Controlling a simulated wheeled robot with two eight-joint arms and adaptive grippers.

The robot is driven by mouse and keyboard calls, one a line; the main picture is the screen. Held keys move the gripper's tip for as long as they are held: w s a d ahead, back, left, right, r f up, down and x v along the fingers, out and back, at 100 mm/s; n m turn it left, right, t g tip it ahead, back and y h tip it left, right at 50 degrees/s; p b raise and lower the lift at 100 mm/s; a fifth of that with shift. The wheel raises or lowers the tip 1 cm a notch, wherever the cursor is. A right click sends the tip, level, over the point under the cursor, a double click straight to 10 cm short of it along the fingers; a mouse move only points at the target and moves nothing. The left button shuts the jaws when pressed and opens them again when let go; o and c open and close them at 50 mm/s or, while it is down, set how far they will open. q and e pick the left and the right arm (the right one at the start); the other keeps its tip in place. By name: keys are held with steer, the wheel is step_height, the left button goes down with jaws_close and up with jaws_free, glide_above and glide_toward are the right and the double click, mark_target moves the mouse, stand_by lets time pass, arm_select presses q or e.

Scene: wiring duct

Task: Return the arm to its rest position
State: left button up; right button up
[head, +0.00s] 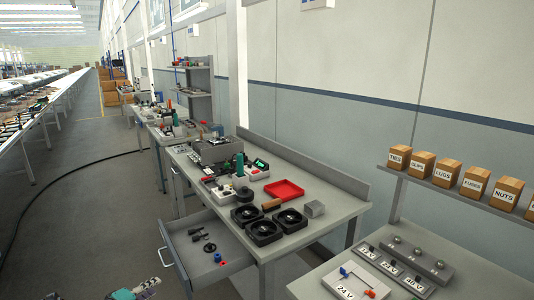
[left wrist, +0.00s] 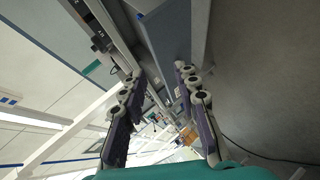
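My left gripper (head: 158,283) shows at the bottom edge of the head view, left of centre, with a bit of its teal body. It is over the floor, to the left of the open drawer (head: 206,250), and apart from it. In the left wrist view the two dark, jointed fingers of my left gripper (left wrist: 160,82) stand apart with nothing between them. Most of my left arm is outside the head view. My right gripper is in neither view.
A grey workbench (head: 345,205) holds black fans (head: 291,220), a red tray (head: 284,190) and tools. The drawer under it is pulled out. At right a second bench (head: 455,282) carries a white "24 V" board (head: 350,278) and a shelf of labelled boxes (head: 446,172). The floor aisle (head: 85,200) is clear, with a cable.

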arm_select(q)
steer(key=s+d+r+m+g, duration=0.2)
steer(key=s+d+r, duration=0.25)
steer(key=d, duration=0.35)
steer(key=s+d+r+m+g, duration=0.2)
steer(key=s+d+r+m, duration=0.1)
steer(key=s+d, duration=0.35)
steer(key=s+d+m+y, duration=0.2)
steer(key=s, duration=0.7)
steer(key=s+d+m+g+y, duration=0.1)
steer(key=s+d+m+y, duration=0.1)
steer(key=s, duration=0.6)
steer(key=shift+s+d+f+m, duration=0.35)
steer(key=shift+d+m, duration=0.35)
steer(key=shift+d, duration=0.15)
